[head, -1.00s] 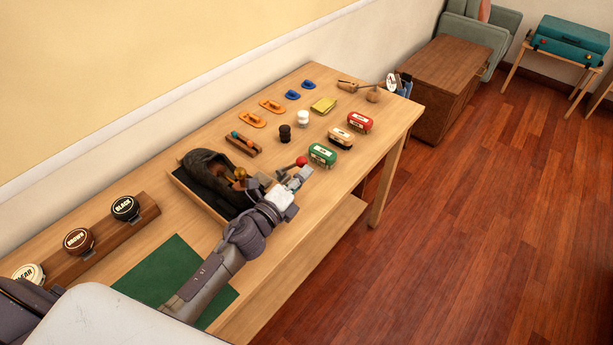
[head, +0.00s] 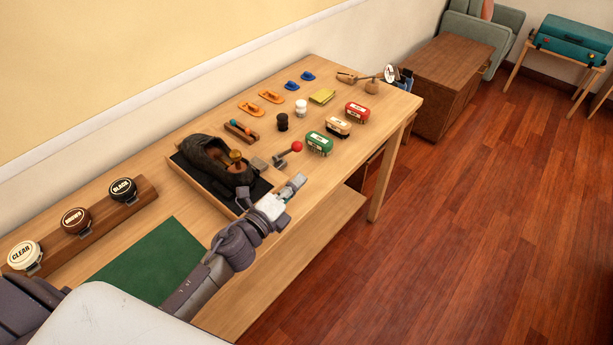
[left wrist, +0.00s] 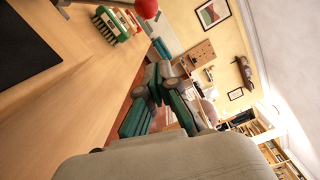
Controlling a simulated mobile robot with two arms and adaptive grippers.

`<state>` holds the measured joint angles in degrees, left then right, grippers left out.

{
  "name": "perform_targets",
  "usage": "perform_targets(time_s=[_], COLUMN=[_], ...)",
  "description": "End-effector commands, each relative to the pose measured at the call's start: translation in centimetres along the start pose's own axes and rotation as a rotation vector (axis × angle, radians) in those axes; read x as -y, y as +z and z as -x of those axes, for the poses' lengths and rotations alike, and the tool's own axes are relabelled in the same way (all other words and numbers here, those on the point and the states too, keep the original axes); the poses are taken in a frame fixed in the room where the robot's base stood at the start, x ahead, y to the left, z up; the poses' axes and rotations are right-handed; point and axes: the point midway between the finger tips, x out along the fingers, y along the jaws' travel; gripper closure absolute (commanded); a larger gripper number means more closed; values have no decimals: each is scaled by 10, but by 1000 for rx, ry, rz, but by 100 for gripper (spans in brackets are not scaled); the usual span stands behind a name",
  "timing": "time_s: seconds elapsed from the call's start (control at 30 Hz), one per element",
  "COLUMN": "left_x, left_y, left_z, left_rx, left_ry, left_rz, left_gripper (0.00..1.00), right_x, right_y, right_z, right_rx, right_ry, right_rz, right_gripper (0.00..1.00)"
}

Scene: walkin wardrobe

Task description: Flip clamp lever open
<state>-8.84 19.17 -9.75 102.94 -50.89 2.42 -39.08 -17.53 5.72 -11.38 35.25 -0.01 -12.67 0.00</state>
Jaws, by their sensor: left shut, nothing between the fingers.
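The clamp lever with its red ball knob (head: 297,146) slants up to the right from a grey clamp base (head: 279,160), beside the dark shoe's (head: 206,152) tray on the workbench. The red knob also shows at the top of the left wrist view (left wrist: 146,8). My left gripper (head: 298,182) is shut and empty, in front of the lever on the bench's front-edge side, apart from the knob. Its fingers (left wrist: 160,88) show in the left wrist view. My right gripper is not in view.
The shoe sits in a shallow wooden tray (head: 207,194). Green (head: 319,143), tan and red brushes stand right of the lever. Polish tins (head: 76,220) line a wooden rack at the left. A green mat (head: 150,262) lies in front. The bench's front edge is close to my left arm.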

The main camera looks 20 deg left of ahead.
Motion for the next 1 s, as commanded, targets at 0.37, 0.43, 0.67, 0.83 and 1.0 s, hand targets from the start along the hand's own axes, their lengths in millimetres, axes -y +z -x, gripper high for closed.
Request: perform_targets(time_s=[0.37, 0.43, 0.67, 0.83, 1.0], left_x=[-1, 0, 1, -2, -22], left_y=[-1, 0, 0, -2, -18], left_z=[53, 56, 57, 56, 49], left_rx=[0, 0, 0, 4, 67], left_ry=[0, 0, -1, 3, 51], left_rz=[-1, -1, -1, 0, -2], left_gripper=[100, 100, 100, 100, 100], right_x=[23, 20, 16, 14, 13], right_y=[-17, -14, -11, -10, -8], right_z=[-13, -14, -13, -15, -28], right_rx=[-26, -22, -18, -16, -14], right_ry=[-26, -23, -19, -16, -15], right_rz=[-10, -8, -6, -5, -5], right_gripper=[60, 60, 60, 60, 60])
